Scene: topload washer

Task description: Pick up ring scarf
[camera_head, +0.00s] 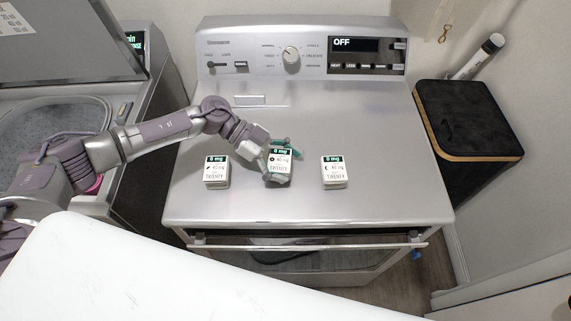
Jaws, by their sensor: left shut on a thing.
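Three small white packs with dark green tops and printed text lie in a row on top of the grey metal machine (300,115). No cloth scarf shows; the middle pack (279,160) bears a small round, ring-like mark. My left gripper (280,165) reaches in from the left and is shut on this middle pack, its teal fingers on either side of it. I cannot tell whether the pack is lifted off the top. The left pack (216,172) and the right pack (334,172), which has a crescent-like mark, stand apart from the gripper. My right gripper is out of view.
A control panel (305,50) with a knob and a display reading OFF rises at the back. An open topload washer (55,112) stands at the left, under my left arm. A black bin (468,118) is at the right. The machine top is otherwise clear.

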